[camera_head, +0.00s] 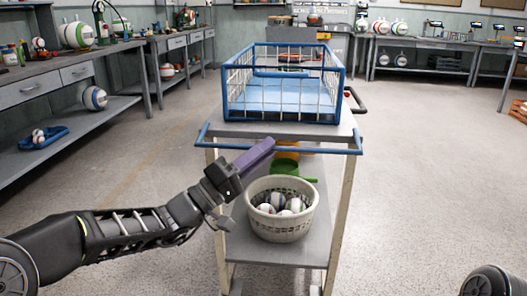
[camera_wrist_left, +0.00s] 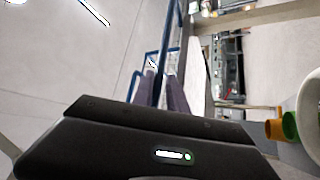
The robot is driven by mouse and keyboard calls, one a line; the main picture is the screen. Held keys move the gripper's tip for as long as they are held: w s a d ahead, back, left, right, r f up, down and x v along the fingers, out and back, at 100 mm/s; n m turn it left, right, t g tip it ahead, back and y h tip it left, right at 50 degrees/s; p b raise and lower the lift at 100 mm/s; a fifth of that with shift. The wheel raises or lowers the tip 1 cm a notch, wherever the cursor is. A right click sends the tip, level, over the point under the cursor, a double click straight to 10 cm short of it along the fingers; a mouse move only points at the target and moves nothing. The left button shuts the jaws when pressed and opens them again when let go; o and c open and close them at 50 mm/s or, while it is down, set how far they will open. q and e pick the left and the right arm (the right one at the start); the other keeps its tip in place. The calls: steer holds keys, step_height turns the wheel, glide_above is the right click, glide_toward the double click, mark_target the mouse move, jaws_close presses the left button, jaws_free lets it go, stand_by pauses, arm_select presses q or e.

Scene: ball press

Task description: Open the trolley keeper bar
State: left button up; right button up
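The trolley (camera_head: 340,195) stands in the middle of the head view. A blue bar (camera_head: 318,152) runs across its near end, just below the top shelf; I take it to be the keeper bar. My left gripper (camera_head: 268,147), with purple fingers, reaches in from the lower left and overlaps the bar's middle. In the left wrist view the fingers (camera_wrist_left: 161,88) are apart, and the blue bar (camera_wrist_left: 172,30) passes between them. Whether they touch it is hard to tell. My right gripper is out of view.
A blue wire basket (camera_head: 282,116) sits on the trolley's top. Below is a pale basket of balls (camera_head: 284,230), with a green scoop-like thing (camera_head: 292,171) behind it. Workbenches line the left and back. Floor is free right of the trolley (camera_head: 430,170).

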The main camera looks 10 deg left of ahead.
arm_select(q)
steer(key=shift+o, duration=0.6)
steer(key=shift+w+a+f, duration=0.15)
steer(key=shift+w+f, duration=0.05)
steer(key=shift+f, duration=0.25)
steer(key=shift+r, duration=0.1)
steer(key=shift+s, duration=0.1)
steer(key=p+v, duration=0.1)
steer(key=v, duration=0.6)
steer(key=shift+s+a+p, duration=0.2)
steer(key=shift+s+p, duration=0.05)
steer(key=shift+p, duration=0.15)
